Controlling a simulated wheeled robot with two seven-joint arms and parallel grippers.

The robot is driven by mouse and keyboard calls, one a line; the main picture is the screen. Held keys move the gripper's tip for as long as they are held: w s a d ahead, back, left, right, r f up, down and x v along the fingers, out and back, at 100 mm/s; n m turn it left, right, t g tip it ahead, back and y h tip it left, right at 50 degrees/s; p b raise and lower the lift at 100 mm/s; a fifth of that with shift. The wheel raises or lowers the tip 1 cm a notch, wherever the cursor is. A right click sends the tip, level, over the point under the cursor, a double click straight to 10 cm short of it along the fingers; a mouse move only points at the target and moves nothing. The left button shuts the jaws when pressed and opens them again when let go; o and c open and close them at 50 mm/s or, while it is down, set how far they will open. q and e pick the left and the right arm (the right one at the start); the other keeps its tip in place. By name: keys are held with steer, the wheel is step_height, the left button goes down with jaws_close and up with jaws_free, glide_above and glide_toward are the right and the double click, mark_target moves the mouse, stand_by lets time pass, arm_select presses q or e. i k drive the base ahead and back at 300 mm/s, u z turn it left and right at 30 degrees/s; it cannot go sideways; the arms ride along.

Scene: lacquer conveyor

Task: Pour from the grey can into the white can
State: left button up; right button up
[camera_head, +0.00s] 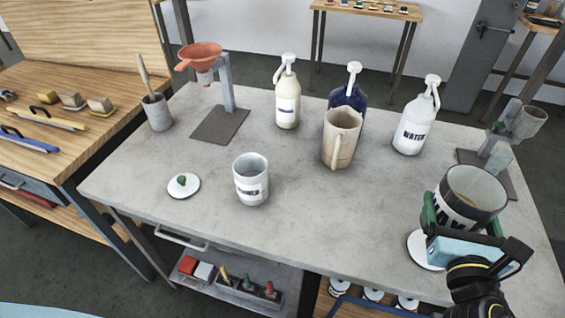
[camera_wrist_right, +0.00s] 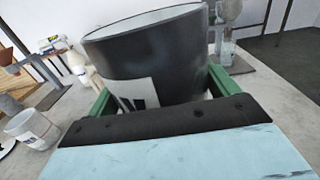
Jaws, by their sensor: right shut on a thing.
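The grey can (camera_head: 468,200) is dark with a white label and an open top, at the right of the table in the head view. My right gripper (camera_head: 462,222) is shut on it, its green fingers on either side of the can. The grey can (camera_wrist_right: 150,62) also fills the upper middle of the right wrist view. It looks roughly upright, slightly tilted. The white can (camera_head: 251,182) stands open and upright at the table's front middle, well left of the grey can. It also shows in the right wrist view (camera_wrist_right: 34,130). My left gripper is not in view.
A white lid with a green knob (camera_head: 183,186) lies left of the white can. A white disc (camera_head: 422,250) lies below the grey can. A beige jug (camera_head: 341,140) and pump bottles (camera_head: 412,130) stand behind. A funnel stand (camera_head: 228,85) is at back left. Space between the cans is clear.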

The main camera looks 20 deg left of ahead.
mark_target(250, 170)
steer(key=u, duration=0.3)
steer(key=k, duration=0.75)
steer(key=u, duration=0.6)
steer(key=k, duration=0.5)
steer(key=u, duration=0.1)
steer(key=i, duration=0.9)
steer(key=u, duration=0.65)
